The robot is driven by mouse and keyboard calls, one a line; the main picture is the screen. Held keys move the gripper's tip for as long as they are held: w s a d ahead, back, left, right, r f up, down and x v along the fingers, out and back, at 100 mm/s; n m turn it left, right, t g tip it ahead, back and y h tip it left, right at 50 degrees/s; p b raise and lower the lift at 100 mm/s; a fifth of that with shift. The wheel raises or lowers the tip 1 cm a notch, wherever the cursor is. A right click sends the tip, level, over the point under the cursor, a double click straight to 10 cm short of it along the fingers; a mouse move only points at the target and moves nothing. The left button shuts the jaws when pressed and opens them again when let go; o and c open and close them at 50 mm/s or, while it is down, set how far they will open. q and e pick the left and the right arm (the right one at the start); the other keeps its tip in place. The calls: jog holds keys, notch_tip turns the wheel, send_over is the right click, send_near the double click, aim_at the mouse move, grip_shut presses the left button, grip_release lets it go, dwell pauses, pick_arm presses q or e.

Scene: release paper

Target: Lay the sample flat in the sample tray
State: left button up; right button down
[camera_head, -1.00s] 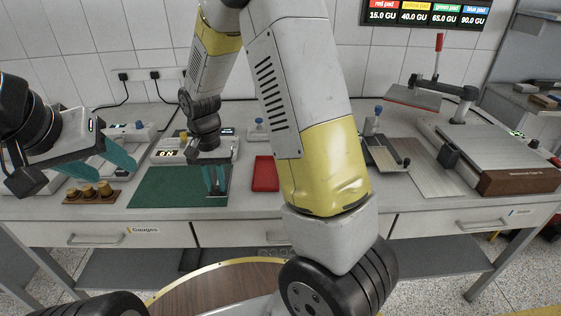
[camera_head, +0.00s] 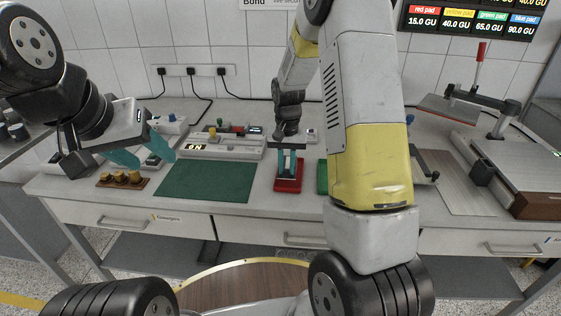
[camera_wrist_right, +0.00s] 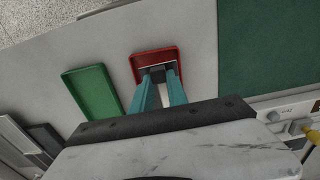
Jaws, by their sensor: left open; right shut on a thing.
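My right gripper (camera_head: 289,165) is over the small red tray (camera_head: 288,188), its fingers pointing down. In the right wrist view my right gripper (camera_wrist_right: 160,88) is shut on a small greyish piece (camera_wrist_right: 156,73), likely the sample, between the fingertips. The piece is inside the outline of the red tray (camera_wrist_right: 140,56); I cannot tell whether it touches the tray floor. A green tray (camera_wrist_right: 92,92) lies beside the red one; my right arm partly hides it in the head view (camera_head: 322,178). My left gripper (camera_head: 150,157) is open and empty, above the bench at the left.
A green mat (camera_head: 207,181) lies left of the red tray. Wooden-looking knobs on a base (camera_head: 121,180) stand near the front left edge. A grey instrument (camera_head: 225,146) stands behind the mat. A lever press (camera_head: 485,115) and a heavy block (camera_head: 535,195) are at the right.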

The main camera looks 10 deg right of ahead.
jog(key=shift+w+d+f, duration=0.15)
jog(key=shift+d+f, duration=0.1)
jog(key=shift+f, duration=0.65)
jog(key=shift+w+d+f, duration=0.1)
jog(key=shift+d+f, duration=0.15)
jog(key=shift+f, duration=0.65)
jog(key=shift+f, duration=0.1)
jog(key=c, duration=1.3)
grip_release()
notch_tip(320, 180, up, 12)
jog(key=s+r+n+t+y, duration=0.1)
jog(key=s+r+t, duration=0.1)
jog(key=s+r, duration=0.8)
jog(key=s+a+r+n+t, duration=0.1)
jog(key=s+r+t, duration=0.1)
jog(key=s, duration=0.5)
jog(key=s+a+r+n+t+y, duration=0.1)
jog(key=s+r+t, duration=0.1)
jog(key=s+r, duration=0.2)
jog(key=s, duration=0.3)
jog(key=shift+s+n, duration=0.15)
jog(key=shift+n, duration=0.25)
